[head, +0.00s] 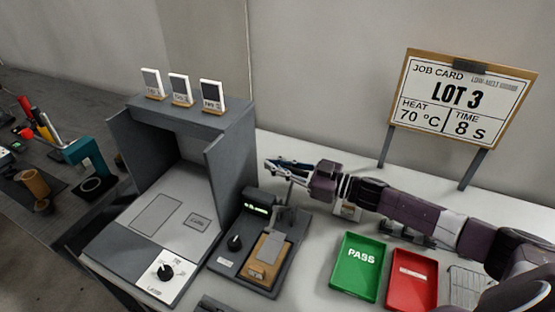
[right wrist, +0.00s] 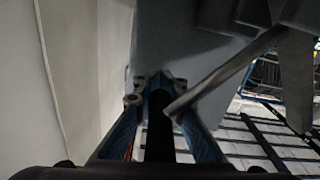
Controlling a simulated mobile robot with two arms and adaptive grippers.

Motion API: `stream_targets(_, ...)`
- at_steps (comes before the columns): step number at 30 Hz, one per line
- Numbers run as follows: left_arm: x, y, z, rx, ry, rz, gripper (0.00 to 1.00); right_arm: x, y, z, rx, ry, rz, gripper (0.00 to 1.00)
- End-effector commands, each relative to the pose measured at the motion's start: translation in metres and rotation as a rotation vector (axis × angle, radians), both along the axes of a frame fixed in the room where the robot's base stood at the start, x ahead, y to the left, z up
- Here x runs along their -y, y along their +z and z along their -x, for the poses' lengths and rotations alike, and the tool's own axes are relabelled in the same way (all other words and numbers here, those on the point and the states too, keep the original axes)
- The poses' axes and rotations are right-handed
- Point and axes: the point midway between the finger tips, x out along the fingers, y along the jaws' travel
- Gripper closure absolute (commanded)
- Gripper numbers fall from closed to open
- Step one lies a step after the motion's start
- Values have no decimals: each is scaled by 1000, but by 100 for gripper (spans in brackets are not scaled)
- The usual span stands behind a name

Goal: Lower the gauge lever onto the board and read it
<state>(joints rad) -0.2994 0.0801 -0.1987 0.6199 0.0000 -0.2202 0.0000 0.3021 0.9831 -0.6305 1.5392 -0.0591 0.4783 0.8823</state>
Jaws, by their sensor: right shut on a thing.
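The gauge (head: 234,262) is a dark base with a knob and a small display box (head: 257,205) lit with green digits, too small to read. A tan board (head: 262,272) with a grey plate (head: 273,248) on it lies on the gauge's front right. The grey gauge lever (head: 290,191) stands raised behind the board. My right gripper (head: 275,166) is above the gauge, shut on the lever. In the right wrist view, the grey lever rod (right wrist: 228,72) slants down to the blue fingers (right wrist: 160,92). My left gripper is out of view.
A green PASS tray (head: 347,284) and a red tray (head: 398,297) lie right. The job card (head: 462,97) reads LOT 3, 70 °C, 8 s.

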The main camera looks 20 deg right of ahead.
Motion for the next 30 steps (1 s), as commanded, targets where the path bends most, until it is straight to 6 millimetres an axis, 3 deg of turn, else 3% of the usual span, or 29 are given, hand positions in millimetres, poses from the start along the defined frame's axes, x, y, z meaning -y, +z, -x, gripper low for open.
stream_targets(6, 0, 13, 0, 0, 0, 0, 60, -16, 9, 15, 134, 1, 153, 100)
stream_targets(21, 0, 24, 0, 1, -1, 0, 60, -48, 13, 43, 411, -1, 462, 100)
stream_targets(30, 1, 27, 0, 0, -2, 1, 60, -58, 10, 51, 425, 0, 479, 100)
